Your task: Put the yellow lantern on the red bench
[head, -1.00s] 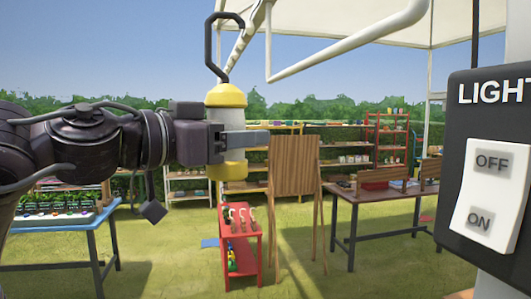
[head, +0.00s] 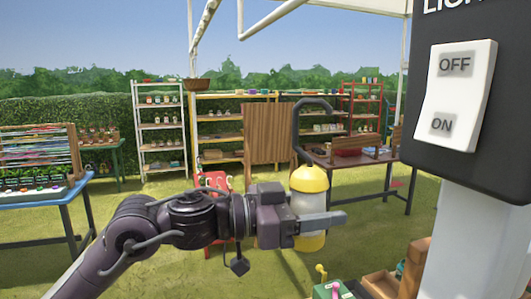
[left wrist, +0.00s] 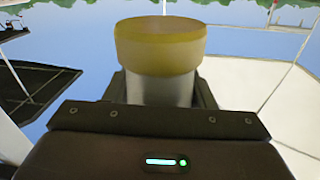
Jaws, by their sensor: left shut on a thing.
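The yellow lantern (head: 310,181) has yellow ends, a pale middle and a dark looped handle. It is upright in the air, with my left gripper (head: 312,222) shut around its middle. Its yellow end also fills the upper middle of the left wrist view (left wrist: 160,47). The red bench (head: 214,181) stands on the grass behind my left arm, left of the lantern in the head view. My right gripper is not in view.
A dark light-switch panel (head: 465,100) on a white post is close at the right. A wooden board (head: 268,135) stands just right of the bench. Blue-framed (head: 40,200) and brown (head: 350,163) tables stand at left and right. Boxes (head: 380,284) lie at lower right.

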